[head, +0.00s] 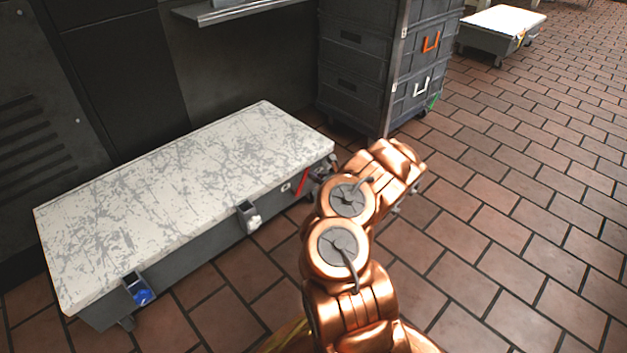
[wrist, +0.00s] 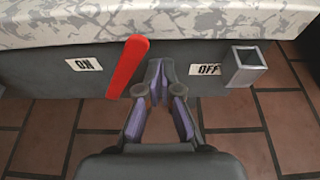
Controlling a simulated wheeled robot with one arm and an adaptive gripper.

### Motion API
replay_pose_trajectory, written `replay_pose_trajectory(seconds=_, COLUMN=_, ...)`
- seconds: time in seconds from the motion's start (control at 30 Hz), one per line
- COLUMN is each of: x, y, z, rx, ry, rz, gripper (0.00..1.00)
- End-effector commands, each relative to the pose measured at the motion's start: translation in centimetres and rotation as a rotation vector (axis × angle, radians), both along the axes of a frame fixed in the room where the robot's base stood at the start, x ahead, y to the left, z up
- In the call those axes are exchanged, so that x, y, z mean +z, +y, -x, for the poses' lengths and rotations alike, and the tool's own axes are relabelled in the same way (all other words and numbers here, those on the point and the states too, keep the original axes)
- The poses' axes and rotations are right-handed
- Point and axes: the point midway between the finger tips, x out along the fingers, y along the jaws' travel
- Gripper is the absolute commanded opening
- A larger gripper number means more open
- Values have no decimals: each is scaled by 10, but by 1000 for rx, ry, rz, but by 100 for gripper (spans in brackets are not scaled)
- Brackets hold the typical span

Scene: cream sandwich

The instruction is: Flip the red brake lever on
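The red brake lever (wrist: 128,66) is on the front side of the low white-topped cart (head: 190,185), upright but tilted, its upper end leaning right in the wrist view. It also shows in the head view (head: 302,183), left of my arm. In the wrist view an ON label (wrist: 84,64) is to its left and an OFF label (wrist: 207,69) to its right. My gripper (wrist: 160,72) is just right of the lever, on the OFF side, with its fingertips close together and nothing between them. I cannot tell whether it touches the lever. My arm hides the gripper in the head view.
A square metal bracket (wrist: 245,66) sticks out right of the OFF label. Dark stacked drawers (head: 355,70) stand behind the cart. Another low cart (head: 500,25) is at the far right. The tiled floor (head: 530,200) on the right is clear.

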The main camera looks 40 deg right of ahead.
Motion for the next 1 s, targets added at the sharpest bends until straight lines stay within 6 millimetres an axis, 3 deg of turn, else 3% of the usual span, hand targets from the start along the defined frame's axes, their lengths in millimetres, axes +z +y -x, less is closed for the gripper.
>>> replay_pose_trajectory(seconds=0.17, x=-16, y=-20, z=2, rx=-9, ry=9, rz=1, gripper=0)
replay_pose_trajectory(seconds=0.23, x=-8, y=-19, z=10, rx=-14, ry=8, rz=-4, gripper=0)
replay_pose_trajectory(seconds=0.8, x=2, y=-3, z=81, rx=-17, ry=12, rz=-4, gripper=0)
replay_pose_trajectory(seconds=1.0, x=2, y=1, z=95, rx=-16, ry=12, rz=-1, gripper=0)
